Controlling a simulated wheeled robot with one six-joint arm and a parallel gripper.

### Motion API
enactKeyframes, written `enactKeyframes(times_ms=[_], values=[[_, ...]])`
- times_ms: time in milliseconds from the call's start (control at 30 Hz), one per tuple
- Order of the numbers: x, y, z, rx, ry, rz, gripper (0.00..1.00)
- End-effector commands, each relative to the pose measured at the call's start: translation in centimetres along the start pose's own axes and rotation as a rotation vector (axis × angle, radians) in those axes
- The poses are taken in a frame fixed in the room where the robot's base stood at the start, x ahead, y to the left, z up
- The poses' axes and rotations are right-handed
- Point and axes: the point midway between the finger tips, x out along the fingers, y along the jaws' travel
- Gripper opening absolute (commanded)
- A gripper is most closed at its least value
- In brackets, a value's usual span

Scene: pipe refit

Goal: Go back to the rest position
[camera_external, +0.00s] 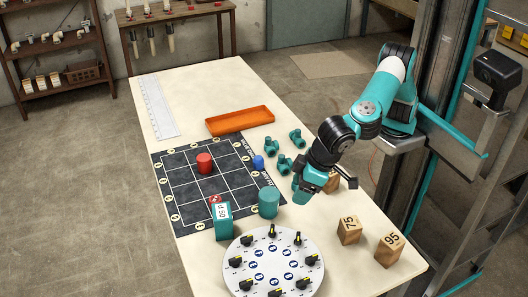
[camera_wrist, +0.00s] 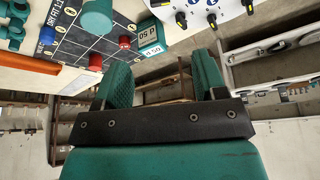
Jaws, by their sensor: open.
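My gripper (camera_external: 300,194) is over the right side of the table, beside the teal cylinder and in front of a partly hidden wooden block (camera_external: 333,184). In the wrist view the two teal fingers of my gripper (camera_wrist: 162,78) stand apart with nothing between them. The arm is bent and reaches from the column at the right out over the table. No rest position is marked in either view.
The table (camera_external: 200,88) holds a gridded mat (camera_external: 180,188), red cylinder (camera_external: 204,163), teal cylinder (camera_external: 269,202), teal labelled block (camera_external: 222,222), orange tray (camera_external: 240,121), teal fittings (camera_external: 285,163), numbered blocks (camera_external: 349,230) and a round knob panel (camera_external: 272,265). The table's far end is mostly clear.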

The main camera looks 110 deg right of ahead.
Motion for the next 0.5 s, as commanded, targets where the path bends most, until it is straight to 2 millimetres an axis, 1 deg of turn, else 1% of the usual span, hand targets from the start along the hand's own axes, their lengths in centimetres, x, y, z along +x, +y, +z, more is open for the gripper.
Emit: enactKeyframes(times_ms=[67, 133, 167, 267, 300, 367, 400, 467, 500], values=[[-0.6, 0.8, -0.1, -0.029, -0.008, -0.008, 0.65], [-1.7, 2.2, 0.0, -0.098, -0.027, -0.027, 0.65], [-2.2, 3.1, 0.2, -0.138, -0.039, -0.038, 0.65], [-4.5, 7.0, 1.8, -0.316, -0.094, -0.099, 0.65], [-5.5, 8.9, 3.0, -0.397, -0.121, -0.131, 0.65], [-6.8, 11.7, 5.2, -0.515, -0.159, -0.188, 0.65], [-7.7, 13.5, 7.0, -0.591, -0.185, -0.229, 0.65], [-8.9, 16.1, 9.9, -0.696, -0.219, -0.295, 0.65], [-9.6, 17.7, 11.9, -0.758, -0.24, -0.341, 0.65]])
